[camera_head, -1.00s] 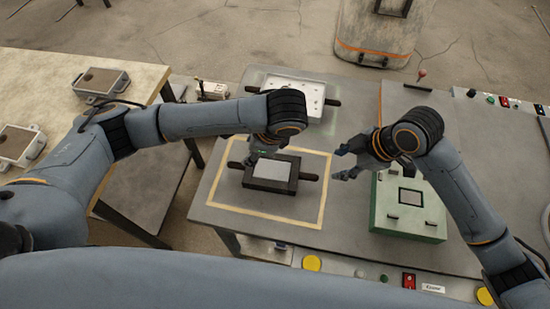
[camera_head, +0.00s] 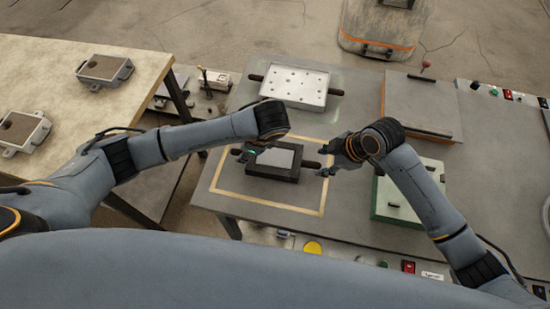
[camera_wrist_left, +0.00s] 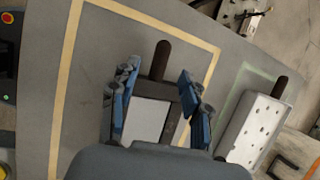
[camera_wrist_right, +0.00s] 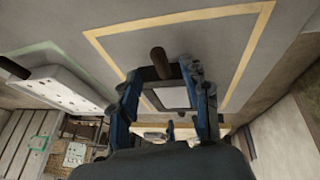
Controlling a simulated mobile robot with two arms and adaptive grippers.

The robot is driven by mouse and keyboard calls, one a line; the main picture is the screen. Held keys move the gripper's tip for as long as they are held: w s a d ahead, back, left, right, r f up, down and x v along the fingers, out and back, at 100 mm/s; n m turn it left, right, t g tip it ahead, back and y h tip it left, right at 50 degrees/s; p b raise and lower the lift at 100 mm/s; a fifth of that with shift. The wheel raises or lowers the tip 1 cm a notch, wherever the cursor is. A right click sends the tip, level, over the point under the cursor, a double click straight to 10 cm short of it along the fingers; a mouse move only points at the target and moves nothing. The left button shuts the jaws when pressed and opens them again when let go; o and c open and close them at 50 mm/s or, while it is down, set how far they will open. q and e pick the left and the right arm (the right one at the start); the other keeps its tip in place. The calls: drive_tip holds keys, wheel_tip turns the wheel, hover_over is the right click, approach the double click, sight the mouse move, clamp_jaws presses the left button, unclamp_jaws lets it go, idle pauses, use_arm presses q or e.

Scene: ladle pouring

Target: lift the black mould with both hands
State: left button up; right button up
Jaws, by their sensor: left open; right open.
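The black mould (camera_head: 273,172) lies flat on the grey table inside a yellow taped rectangle. It has a light grey top face and a dark handle on each short side. My left gripper (camera_head: 247,154) is open at the mould's left handle, partly hidden by its own arm. In the left wrist view the handle (camera_wrist_left: 160,60) shows between the open fingers (camera_wrist_left: 154,88). My right gripper (camera_head: 322,161) is open at the right handle (camera_head: 311,165). In the right wrist view that handle (camera_wrist_right: 160,62) lies between the spread fingers (camera_wrist_right: 162,82). I cannot tell whether any finger touches.
A white perforated mould (camera_head: 295,85) with dark handles lies behind. A green box (camera_head: 405,205) and a grey panel (camera_head: 420,103) stand to the right. A side table (camera_head: 60,60) at left holds two grey metal moulds (camera_head: 104,69). Buttons line the front edge.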

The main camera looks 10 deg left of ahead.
sight(316, 164)
use_arm(q)
drive_tip(key=shift+x, duration=2.2)
use_arm(e)
drive_tip(key=shift+x, duration=2.2)
use_arm(q)
clamp_jaws()
use_arm(e)
clamp_jaws()
drive_tip(key=shift+r, duration=0.1)
